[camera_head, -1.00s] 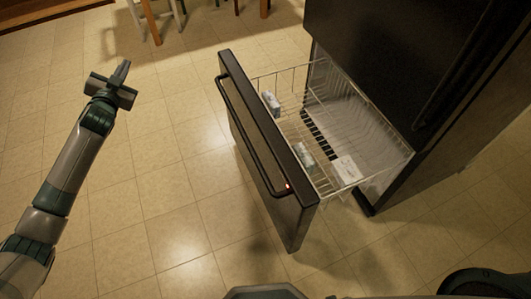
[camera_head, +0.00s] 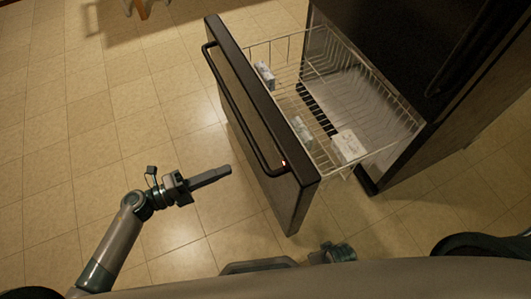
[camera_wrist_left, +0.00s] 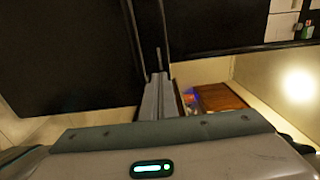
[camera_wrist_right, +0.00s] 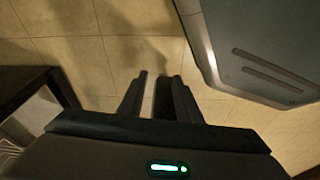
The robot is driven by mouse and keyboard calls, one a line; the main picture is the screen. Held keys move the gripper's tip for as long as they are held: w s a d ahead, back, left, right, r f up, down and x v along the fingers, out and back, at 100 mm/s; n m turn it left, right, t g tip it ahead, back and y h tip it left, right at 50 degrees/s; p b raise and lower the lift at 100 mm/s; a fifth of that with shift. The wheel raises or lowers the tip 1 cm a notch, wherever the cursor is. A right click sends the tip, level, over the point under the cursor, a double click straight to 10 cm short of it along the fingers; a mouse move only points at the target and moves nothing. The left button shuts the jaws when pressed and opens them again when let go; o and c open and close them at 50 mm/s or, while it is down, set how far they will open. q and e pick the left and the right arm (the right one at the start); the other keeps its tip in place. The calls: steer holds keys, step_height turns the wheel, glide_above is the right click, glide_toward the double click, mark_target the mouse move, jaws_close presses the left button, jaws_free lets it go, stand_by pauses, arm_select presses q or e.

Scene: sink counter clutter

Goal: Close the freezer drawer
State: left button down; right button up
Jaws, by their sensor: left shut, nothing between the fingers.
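The freezer drawer (camera_head: 248,112) is pulled far out of the black fridge (camera_head: 400,45). Its dark front has a long bar handle (camera_head: 236,105), and its white wire basket (camera_head: 290,62) is exposed. My left gripper (camera_head: 229,170) is shut and empty, its fingers pointing right towards the outer face of the drawer front, apparently apart from it. In the left wrist view the left gripper (camera_wrist_left: 158,78) has a large dark panel ahead and to the left. My right gripper (camera_wrist_right: 154,76) is open and empty over floor tiles in the right wrist view.
White packages (camera_head: 347,147) lie in the basket. The tiled floor (camera_head: 90,130) left of the drawer is clear. A wooden chair leg (camera_head: 140,8) shows at the top. In the right wrist view a grey body (camera_wrist_right: 250,45) is close at the right.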

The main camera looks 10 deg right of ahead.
mark_target(277, 150)
arm_select(q)
steer(key=shift+d, duration=0.1)
stand_by(0.3)
